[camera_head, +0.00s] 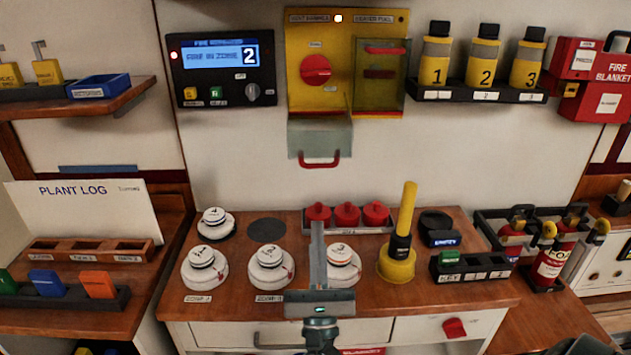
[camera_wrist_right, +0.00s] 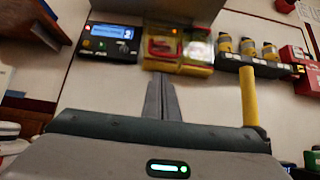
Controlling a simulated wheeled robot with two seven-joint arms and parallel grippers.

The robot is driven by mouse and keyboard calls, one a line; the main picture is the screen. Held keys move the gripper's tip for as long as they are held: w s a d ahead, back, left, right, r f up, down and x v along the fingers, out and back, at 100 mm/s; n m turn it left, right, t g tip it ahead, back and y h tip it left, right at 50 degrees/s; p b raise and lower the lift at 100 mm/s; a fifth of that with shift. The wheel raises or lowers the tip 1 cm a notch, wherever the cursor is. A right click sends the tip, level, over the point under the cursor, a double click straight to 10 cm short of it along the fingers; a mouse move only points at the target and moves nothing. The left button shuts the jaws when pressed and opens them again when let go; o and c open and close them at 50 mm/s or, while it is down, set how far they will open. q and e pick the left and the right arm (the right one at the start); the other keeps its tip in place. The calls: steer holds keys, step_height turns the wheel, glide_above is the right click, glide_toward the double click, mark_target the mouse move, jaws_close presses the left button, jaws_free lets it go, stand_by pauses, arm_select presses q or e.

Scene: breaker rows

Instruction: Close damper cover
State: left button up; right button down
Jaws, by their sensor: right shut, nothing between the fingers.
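A yellow panel (camera_head: 293,60) on the back wall has a red round knob (camera_head: 316,69) on its left half. The clear damper cover (camera_head: 320,136) with a red handle (camera_head: 319,164) hangs open below that half. A second clear cover (camera_head: 379,78) with a red handle lies over the right half. My right gripper (camera_head: 317,226) is shut and empty, its fingers pointing up over the counter, below the hanging cover in the picture and apart from its handle. In the right wrist view the shut fingers (camera_wrist_right: 163,85) point toward the yellow panel (camera_wrist_right: 178,66). My left gripper is not in view.
Behind the fingers stand red caps (camera_head: 347,214) on a rack and white detectors (camera_head: 270,270). A yellow plunger-like tool (camera_head: 402,235) stands upright to the right. A dark alarm panel (camera_head: 220,68) and a rack of numbered bottles (camera_head: 482,62) flank the yellow panel.

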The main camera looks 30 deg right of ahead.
steer(key=shift+s+a+r, duration=0.1)
steer(key=shift+s+r, duration=0.05)
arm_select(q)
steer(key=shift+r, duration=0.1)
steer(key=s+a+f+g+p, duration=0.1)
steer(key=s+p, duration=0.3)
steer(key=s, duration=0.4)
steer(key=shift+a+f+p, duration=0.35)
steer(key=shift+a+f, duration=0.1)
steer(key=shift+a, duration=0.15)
arm_select(e)
steer(key=x, duration=1)
